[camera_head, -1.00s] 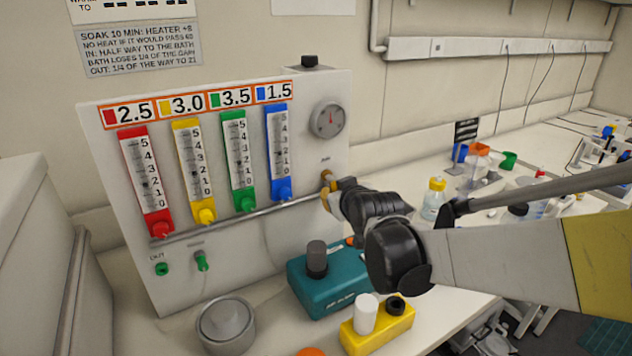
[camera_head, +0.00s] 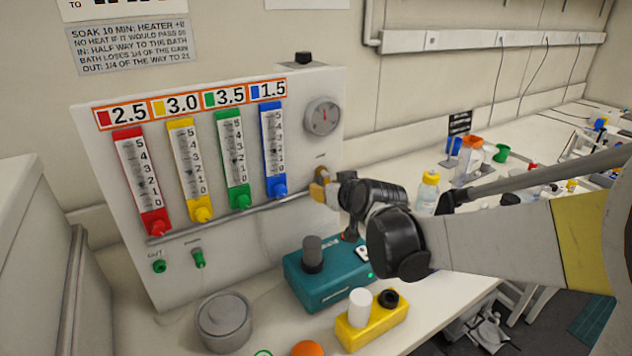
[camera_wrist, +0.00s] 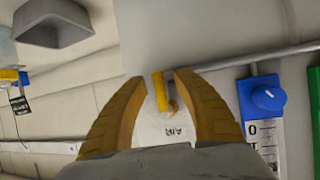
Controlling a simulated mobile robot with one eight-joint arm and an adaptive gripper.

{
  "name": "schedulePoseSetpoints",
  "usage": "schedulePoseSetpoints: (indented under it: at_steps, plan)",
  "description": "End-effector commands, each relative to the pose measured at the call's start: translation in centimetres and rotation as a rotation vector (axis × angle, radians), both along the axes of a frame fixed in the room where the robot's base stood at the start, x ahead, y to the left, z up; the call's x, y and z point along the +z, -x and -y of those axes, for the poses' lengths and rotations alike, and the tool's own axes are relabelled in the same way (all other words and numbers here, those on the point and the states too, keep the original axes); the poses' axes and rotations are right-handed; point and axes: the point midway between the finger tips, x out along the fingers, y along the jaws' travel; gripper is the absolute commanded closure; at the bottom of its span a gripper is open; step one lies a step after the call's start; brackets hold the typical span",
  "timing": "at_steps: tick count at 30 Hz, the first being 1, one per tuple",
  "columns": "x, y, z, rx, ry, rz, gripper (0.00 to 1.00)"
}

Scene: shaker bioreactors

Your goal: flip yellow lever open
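The yellow lever (camera_wrist: 160,92) shows in the wrist view as a small yellow piece on the pale panel, above an upside-down AIR label. My gripper (camera_wrist: 160,78) is open, with one yellow finger on each side of the lever. The right fingertip is very close to it; I cannot tell whether they touch. In the head view my gripper (camera_head: 321,186) is at the right edge of the flowmeter panel (camera_head: 290,90), below the round gauge. There the lever is mostly hidden by the fingers.
Red, yellow, green and blue flowmeters (camera_head: 274,150) stand left of my gripper, above a metal rail (camera_head: 240,212). A teal device (camera_head: 325,285), a yellow block (camera_head: 375,325) and a grey lidded pot (camera_head: 223,322) stand below. Bottles and labware fill the bench to the right.

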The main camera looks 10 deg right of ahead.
Motion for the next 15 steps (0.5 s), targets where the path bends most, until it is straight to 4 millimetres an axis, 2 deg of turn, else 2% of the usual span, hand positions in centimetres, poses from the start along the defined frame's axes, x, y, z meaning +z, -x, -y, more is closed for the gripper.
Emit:
schedulePoseSetpoints:
  at_steps: [5,15]
  plan:
    - [0.6,1.2,0.2,-0.001,0.000,0.000,0.65]
    - [3.5,7.2,0.9,-0.001,0.000,0.000,0.65]
